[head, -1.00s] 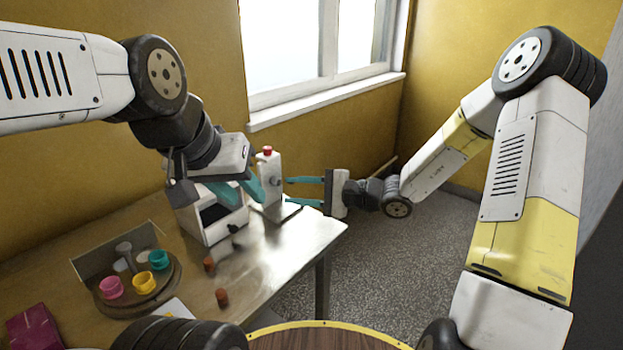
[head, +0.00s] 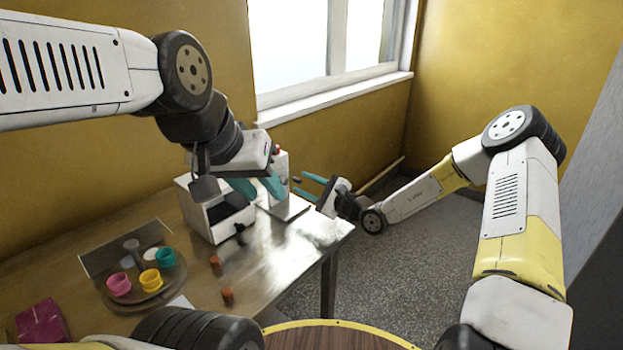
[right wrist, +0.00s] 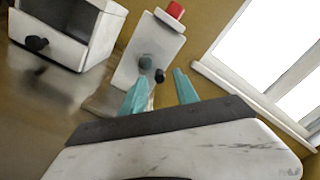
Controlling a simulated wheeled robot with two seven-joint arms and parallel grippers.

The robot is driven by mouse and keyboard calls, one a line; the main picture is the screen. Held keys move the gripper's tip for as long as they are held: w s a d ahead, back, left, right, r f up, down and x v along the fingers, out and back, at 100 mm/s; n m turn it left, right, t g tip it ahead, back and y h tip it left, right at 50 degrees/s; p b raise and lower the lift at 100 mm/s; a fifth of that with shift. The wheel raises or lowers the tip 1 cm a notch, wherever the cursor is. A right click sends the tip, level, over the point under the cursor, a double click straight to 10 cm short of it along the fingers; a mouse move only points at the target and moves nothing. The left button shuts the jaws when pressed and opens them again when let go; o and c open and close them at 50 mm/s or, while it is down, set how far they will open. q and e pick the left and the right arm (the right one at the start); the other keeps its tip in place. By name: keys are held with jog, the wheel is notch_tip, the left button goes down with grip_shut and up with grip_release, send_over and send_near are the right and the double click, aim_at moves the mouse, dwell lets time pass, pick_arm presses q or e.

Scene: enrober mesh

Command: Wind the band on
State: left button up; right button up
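A white box-shaped machine (head: 208,222) with a dark open front and a black knob stands on the table. Beside it is a white upright block (head: 281,160) with a red top and small dark knobs, clearer in the right wrist view (right wrist: 152,45). My right gripper (head: 312,187) is just right of the block, fingers apart and tilted. In the right wrist view, its fingers (right wrist: 161,92) point toward the block's knobs with nothing visibly held. I cannot make out the band.
A round tray (head: 130,303) at the table's left holds pink, yellow and teal cups. Two small orange-brown cylinders (head: 227,295) stand near the table's front edge, and a magenta box (head: 40,323) lies at the far left. Open floor (head: 400,265) lies right of the table.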

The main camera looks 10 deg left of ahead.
aim_at(288, 191)
jog(key=shift+w+a, duration=0.2)
jog(key=shift+a, duration=0.1)
grip_shut()
jog(key=shift+m, duration=0.3)
jog(key=m, duration=0.2)
jog(key=f+m, duration=0.1)
jog(key=m, duration=0.2)
jog(key=shift+s+a+f, duration=0.1)
jog(key=shift+s+f, duration=0.1)
jog(key=m, duration=0.4)
jog(key=f+m, duration=0.1)
jog(key=shift+s+a+m, duration=0.25)
jog(key=shift+s+m, duration=0.1)
jog(key=shift+m, duration=0.05)
jog(key=m, duration=0.2)
jog(key=s+m, duration=0.1)
jog(key=m, duration=0.3)
jog(key=shift+s+a+f, duration=0.15)
jog(key=shift+a+f, duration=0.05)
jog(key=shift+a, duration=0.2)
jog(key=m, duration=0.4)
jog(key=s+m, duration=0.1)
jog(key=m, duration=0.1)
jog(key=shift+a+r, duration=0.15)
jog(key=shift+a, duration=0.25)
